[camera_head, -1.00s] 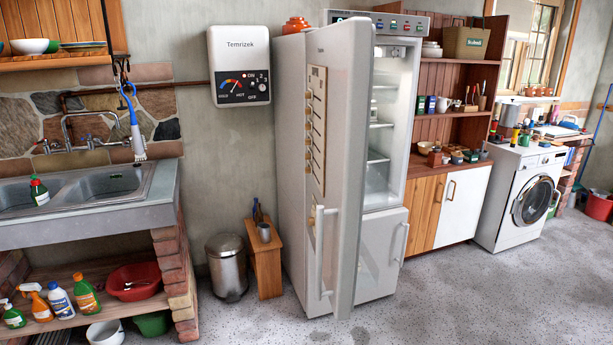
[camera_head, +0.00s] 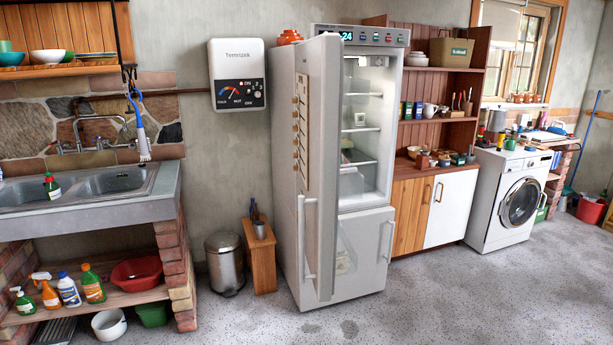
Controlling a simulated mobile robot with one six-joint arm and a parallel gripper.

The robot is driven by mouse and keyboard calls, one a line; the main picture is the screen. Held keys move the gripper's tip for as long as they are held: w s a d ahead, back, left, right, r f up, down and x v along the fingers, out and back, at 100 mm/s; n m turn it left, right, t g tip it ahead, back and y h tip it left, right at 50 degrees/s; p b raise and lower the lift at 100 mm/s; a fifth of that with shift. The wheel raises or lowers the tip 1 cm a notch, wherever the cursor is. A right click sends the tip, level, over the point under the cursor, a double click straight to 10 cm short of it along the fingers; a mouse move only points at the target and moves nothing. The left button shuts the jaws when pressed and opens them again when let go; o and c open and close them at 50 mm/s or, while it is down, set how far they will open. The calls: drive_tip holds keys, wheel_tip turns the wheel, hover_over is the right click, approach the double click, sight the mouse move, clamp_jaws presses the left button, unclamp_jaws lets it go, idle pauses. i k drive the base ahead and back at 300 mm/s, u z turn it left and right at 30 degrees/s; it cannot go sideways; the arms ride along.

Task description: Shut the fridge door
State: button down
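The white fridge (camera_head: 361,252) stands against the back wall in the middle of the view. Its tall upper door (camera_head: 318,120) is hinged on the left and stands wide open, its edge turned toward me. A vertical handle (camera_head: 302,240) shows low on the door. A paper list or panel (camera_head: 301,130) is on its outer face. The lit inside with shelves (camera_head: 364,130) shows to the right of the door. The lower compartment front, with its own handle (camera_head: 391,240), looks shut. My gripper is not in view.
The floor (camera_head: 440,300) before the fridge and to the right is clear. A wooden cabinet (camera_head: 411,216) and a washing machine (camera_head: 509,198) stand right; a sink counter (camera_head: 100,215) is left.

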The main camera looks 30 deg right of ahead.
sight(319, 60)
drive_tip(key=k, duration=0.2)
drive_tip(key=z, duration=0.25)
drive_tip(key=i, duration=1.3)
drive_tip(key=z, duration=0.4)
drive_tip(key=k, duration=0.15)
drive_tip(key=u, duration=1.6)
